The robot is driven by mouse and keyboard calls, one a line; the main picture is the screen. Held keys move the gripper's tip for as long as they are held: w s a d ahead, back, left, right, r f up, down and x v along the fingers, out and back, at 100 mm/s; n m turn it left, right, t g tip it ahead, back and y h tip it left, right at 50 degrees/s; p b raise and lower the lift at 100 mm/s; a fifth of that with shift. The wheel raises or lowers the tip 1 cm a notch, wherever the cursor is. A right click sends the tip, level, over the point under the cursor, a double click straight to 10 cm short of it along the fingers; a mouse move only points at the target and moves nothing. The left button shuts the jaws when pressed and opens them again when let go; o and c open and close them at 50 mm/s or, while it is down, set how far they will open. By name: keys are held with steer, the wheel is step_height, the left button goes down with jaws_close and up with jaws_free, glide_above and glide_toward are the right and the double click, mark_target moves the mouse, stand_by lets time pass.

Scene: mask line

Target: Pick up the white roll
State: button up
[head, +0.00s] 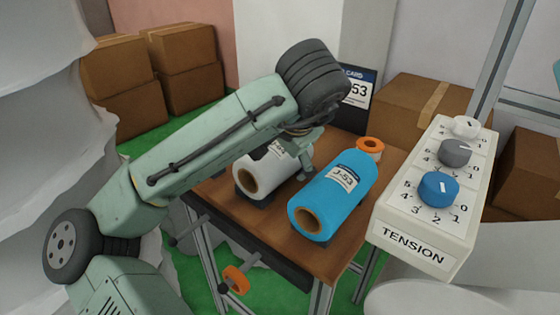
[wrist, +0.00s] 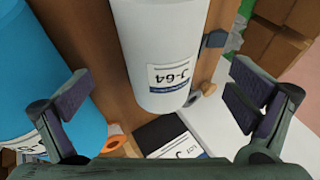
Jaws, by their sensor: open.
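The white roll (head: 262,172) lies on the wooden table, its brown hollow core facing the front; part of it is hidden behind my arm. In the wrist view the white roll (wrist: 163,35) shows a label reading J-64. My gripper (head: 303,145) is over the roll's far end in the head view, partly hidden by my own wrist. In the wrist view my gripper (wrist: 158,92) is open and empty, with one finger on either side of the roll and clear gaps to both. I cannot tell its height above the roll.
A blue roll (head: 335,200) labelled J-53 lies close to the right of the white roll. A tension panel (head: 425,200) with knobs is at the right. A card (head: 360,88) and boxes (head: 415,100) are behind the table (head: 270,225).

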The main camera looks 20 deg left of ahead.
steer(key=x, duration=0.4)
steer(key=p+x, duration=0.1)
steer(key=x, duration=0.3)
steer(key=shift+w+d+r, duration=0.1)
steer(key=shift+w+r, duration=0.1)
steer(key=shift+w, duration=0.1)
steer(key=c, duration=1.4)
steer(key=shift+c, duration=0.2)
